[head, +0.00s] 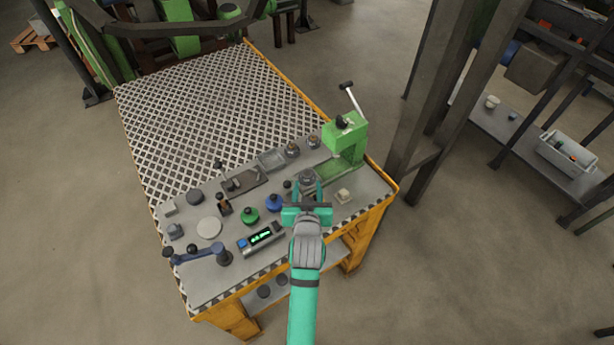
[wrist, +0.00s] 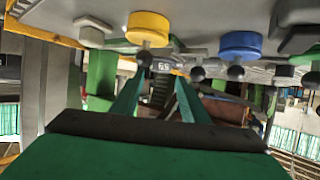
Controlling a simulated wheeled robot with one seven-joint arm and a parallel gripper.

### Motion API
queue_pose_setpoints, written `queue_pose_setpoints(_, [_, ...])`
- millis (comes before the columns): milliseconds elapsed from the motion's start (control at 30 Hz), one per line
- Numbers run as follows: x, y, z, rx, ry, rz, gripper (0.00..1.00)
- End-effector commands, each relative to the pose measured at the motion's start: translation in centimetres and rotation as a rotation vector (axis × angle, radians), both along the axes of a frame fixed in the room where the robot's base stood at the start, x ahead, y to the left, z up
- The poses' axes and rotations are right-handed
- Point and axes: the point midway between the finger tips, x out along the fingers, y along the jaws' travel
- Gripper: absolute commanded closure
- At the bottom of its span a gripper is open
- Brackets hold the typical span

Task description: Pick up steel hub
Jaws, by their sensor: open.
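A grey round steel part (head: 308,176), which looks like the steel hub, sits on the worktop just beyond my gripper (head: 309,188). My gripper is open, with its two green fingers reaching toward that part from the front. The fingertips are close to it; I cannot tell whether they touch it. Two similar dark round metal parts, one at the left (head: 292,150) and one at the right (head: 314,142), stand farther back. In the wrist view the two green fingers (wrist: 160,88) are spread apart, and no hub can be made out clearly between them.
A green press (head: 345,142) with a lever stands right of my gripper. The perforated table surface (head: 220,110) behind is clear. The wrist view also shows a yellow knob (wrist: 148,28).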

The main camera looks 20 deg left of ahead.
Motion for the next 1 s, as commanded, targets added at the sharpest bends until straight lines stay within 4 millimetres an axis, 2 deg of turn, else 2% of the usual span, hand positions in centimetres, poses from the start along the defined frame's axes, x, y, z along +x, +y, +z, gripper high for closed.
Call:
queue_pose_setpoints(233, [1.5, 0.5, -0.5, -0.001, -0.001, -0.001, 0.59])
queue_pose_setpoints(533, [5.0, 1.8, -1.6, -0.001, -0.001, -0.001, 0.59])
queue_pose_setpoints(867, [5.5, 2.0, -1.9, 0.000, -0.001, -0.001, 0.59])
queue_pose_setpoints(1000, [5.5, 2.0, -1.9, 0.000, 0.000, 0.000, 0.93])
